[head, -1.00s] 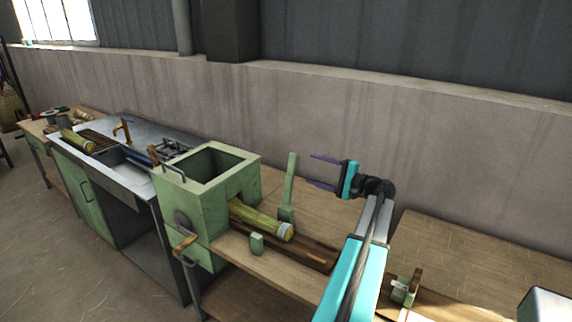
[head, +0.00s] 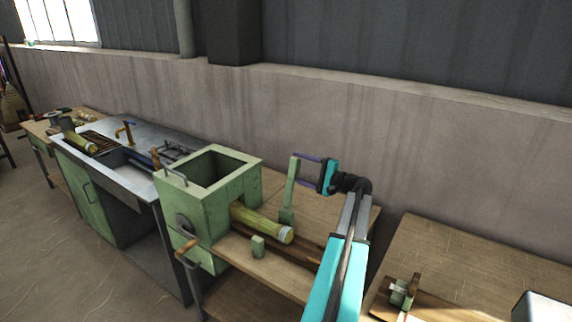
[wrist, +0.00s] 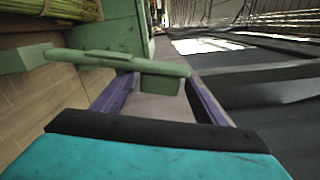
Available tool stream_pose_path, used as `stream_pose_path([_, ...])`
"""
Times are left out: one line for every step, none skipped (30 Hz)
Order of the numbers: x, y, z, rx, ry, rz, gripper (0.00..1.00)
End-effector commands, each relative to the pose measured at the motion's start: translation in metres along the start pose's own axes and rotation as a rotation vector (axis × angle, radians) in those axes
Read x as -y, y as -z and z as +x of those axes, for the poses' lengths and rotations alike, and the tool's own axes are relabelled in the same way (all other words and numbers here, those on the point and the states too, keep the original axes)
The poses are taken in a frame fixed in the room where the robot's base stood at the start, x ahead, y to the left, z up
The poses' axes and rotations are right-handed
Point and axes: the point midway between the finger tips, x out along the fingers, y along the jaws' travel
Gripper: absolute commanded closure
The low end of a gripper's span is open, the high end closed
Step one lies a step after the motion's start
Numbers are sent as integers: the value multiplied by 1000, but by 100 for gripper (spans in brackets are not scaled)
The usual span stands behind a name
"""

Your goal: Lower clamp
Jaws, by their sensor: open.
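The clamp's green lever (head: 290,190) stands upright on the bench, just right of the green box machine. My gripper (head: 299,170) is at the lever's upper part, with its purple fingers pointing left. In the wrist view the lever (wrist: 125,68) crosses in front, with its thicker end between or just past my fingertips (wrist: 160,85). The jaws are open, and I cannot tell whether a finger touches the lever. A bundle of yellow-green straw (head: 262,223) lies below, reaching out of the machine; it also shows in the wrist view (wrist: 50,15).
The green machine (head: 215,185) with a crank (head: 187,246) stands left of the lever. A small green block (head: 258,246) sits in front of the straw. A sink counter (head: 120,165) is farther left. A small green fixture (head: 404,291) stands on the right-hand bench.

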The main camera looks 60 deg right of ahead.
Motion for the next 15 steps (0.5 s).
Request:
stream_pose_path([2, 0, 8, 1, 0, 1, 34])
stream_pose_path([2, 0, 13, 1, 0, 0, 34])
stream_pose_path([2, 0, 19, 1, -1, 0, 34])
stream_pose_path([2, 0, 23, 1, -1, 0, 34])
stream_pose_path([2, 0, 26, 1, -1, 0, 34])
stream_pose_path([2, 0, 31, 0, -1, 0, 34])
stream_pose_path([2, 1, 35, 0, -1, 0, 34])
stream_pose_path([2, 1, 38, 0, 0, 0, 34])
stream_pose_path([1, 0, 42, 0, 0, 0, 34])
stream_pose_path([1, 0, 44, 0, 0, 0, 34])
stream_pose_path([1, 0, 46, 0, 0, 0, 34])
stream_pose_path([1, 1, 48, 0, 0, 0, 34])
stream_pose_path([1, 1, 50, -1, 0, 0, 34])
stream_pose_path([1, 1, 51, -1, 0, 0, 34])
stream_pose_path([0, 1, 52, -2, 0, 0, 34])
